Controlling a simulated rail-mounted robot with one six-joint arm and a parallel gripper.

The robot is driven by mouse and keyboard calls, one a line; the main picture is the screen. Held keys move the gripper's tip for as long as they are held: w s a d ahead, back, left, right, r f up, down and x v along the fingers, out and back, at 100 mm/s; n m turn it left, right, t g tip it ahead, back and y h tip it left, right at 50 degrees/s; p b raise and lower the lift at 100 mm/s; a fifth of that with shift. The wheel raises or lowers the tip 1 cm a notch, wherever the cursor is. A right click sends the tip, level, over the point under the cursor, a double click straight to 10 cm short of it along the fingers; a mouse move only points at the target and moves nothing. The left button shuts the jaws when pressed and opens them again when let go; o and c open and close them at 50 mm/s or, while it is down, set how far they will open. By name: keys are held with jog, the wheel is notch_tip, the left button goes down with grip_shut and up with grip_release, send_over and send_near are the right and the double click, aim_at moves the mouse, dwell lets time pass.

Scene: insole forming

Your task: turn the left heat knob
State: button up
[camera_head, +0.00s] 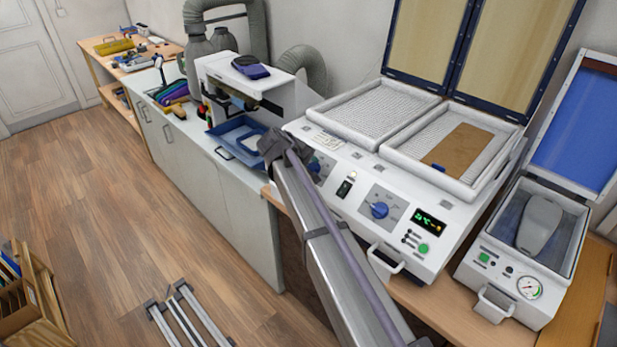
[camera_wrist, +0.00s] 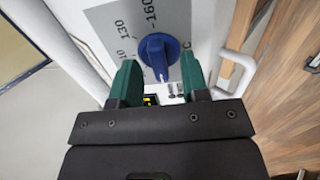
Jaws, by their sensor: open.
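The left heat knob (camera_head: 315,166) is blue, on a grey dial plate on the front panel of the white heating machine (camera_head: 352,177). My arm partly hides it in the head view. In the wrist view a blue knob (camera_wrist: 158,52) with a ridge grip sits on a grey plate marked 130 and 160; I take it to be the left one. My gripper (camera_wrist: 160,66) is open, with one green finger on each side of this knob. Gaps show between fingers and knob. Whether the fingertips reach down beside it I cannot tell.
A right blue knob (camera_head: 379,210) sits beside a green-digit display (camera_head: 429,222). A white handle (camera_head: 385,262) sticks out from the machine's front and one shows in the wrist view (camera_wrist: 235,68). A blue tray (camera_head: 238,138) stands to the left.

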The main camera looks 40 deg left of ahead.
jog(key=shift+w+f, duration=0.3)
jog(key=shift+f, duration=0.1)
jog(key=shift+r, duration=0.2)
jog(key=shift+c, duration=0.4)
grip_shut()
